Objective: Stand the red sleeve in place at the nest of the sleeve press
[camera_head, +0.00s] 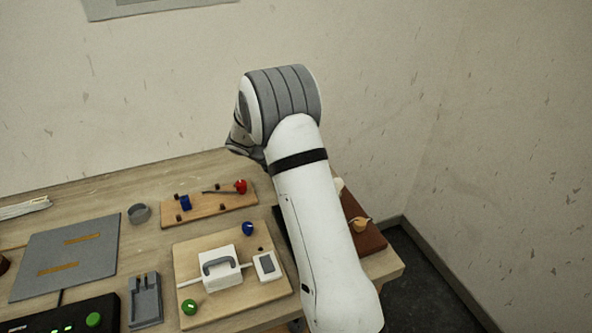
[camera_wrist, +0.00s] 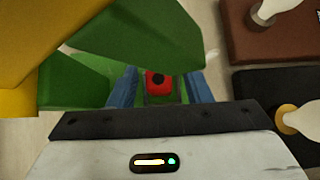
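In the wrist view, a small red block-like piece with a dark round hole, apparently the red sleeve (camera_wrist: 159,83), shows between the two blue fingers of my gripper (camera_wrist: 160,88). A gap shows on each side of it, so the fingers look open and apart from it. Green parts (camera_wrist: 140,35), possibly the sleeve press, lie just beyond the fingers and partly surround the red piece. I cannot tell whether it sits in a nest. In the head view my arm hides my gripper and the press.
A yellow part (camera_wrist: 35,45) crowds the wrist view's left. A brown board (camera_wrist: 275,45) and a black board (camera_wrist: 255,85) carry bulbs at right. In the head view, a pegged board (camera_head: 215,208) holds blue and red pieces; a square board (camera_head: 235,297) stands in front.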

